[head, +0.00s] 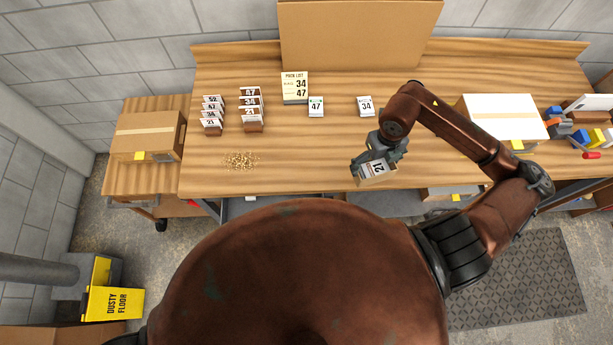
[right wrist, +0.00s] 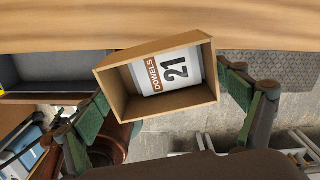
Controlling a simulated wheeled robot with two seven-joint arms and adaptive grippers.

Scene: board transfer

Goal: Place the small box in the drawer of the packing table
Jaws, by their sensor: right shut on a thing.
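My right gripper (head: 377,160) is shut on the small box (head: 376,178), an open-topped cardboard box. In the right wrist view the small box (right wrist: 185,102) is tilted between the green finger pads of my right gripper (right wrist: 172,100), and its card reads "DOWELS 21". The box is held near the front edge of the packing table (head: 310,180). A grey drawer-like tray (right wrist: 55,68) shows left of the box in the right wrist view, with its visible floor bare. In the head view, a grey part (head: 240,208) under the table edge is mostly hidden by my body. My left gripper is out of view.
Numbered cards 47 (head: 316,107) and 34 (head: 366,106), a pick list (head: 295,88) and racks of labelled boxes (head: 251,110) stand on the table. Wood-coloured bits (head: 242,160) lie at left. A white-topped carton (head: 503,115) is at right. The middle front is clear.

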